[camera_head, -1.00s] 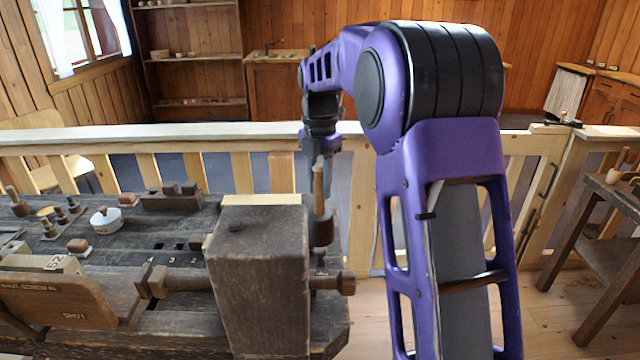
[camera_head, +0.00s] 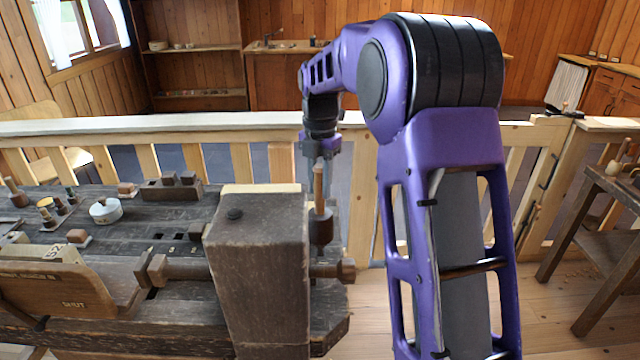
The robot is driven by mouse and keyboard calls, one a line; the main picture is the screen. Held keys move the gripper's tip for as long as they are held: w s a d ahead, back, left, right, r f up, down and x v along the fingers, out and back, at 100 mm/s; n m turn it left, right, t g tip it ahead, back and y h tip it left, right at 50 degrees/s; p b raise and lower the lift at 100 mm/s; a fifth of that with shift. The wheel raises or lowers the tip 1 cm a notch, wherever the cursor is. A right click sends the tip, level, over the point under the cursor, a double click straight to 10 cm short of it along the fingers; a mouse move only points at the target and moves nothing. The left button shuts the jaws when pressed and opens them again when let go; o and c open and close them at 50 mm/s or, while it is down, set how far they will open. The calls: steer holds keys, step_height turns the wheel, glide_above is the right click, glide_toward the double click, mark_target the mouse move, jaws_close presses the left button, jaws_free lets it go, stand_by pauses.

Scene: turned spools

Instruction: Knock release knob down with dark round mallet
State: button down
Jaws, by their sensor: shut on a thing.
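The mallet has a light wooden handle (camera_head: 319,185) and a dark round head (camera_head: 321,230). It hangs upright, head down, just right of the big dark wooden block (camera_head: 258,265). My gripper (camera_head: 321,165) is shut on the mallet near the top of its handle; the fingertips are small and partly hidden. Whether the mallet head touches anything behind the block edge is unclear.
A dark workbench (camera_head: 130,226) holds a white round box (camera_head: 105,211), small spools and wooden blocks. A wooden screw (camera_head: 333,270) sticks out right of the big block. A pale railing (camera_head: 190,123) runs behind. A side table (camera_head: 622,190) stands at right.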

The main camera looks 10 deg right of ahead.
step_height(320, 180, up, 3)
steer(key=shift+f+p, duration=0.1)
steer(key=shift+p, duration=0.95)
steer(key=shift+f, duration=0.1)
steer(key=shift+f+b, duration=1.05)
steer(key=shift+f, duration=0.95)
step_height(320, 180, up, 4)
steer(key=p, duration=0.3)
steer(key=shift+f+p, duration=0.25)
steer(key=shift+p, duration=0.05)
steer(key=shift+f, duration=0.25)
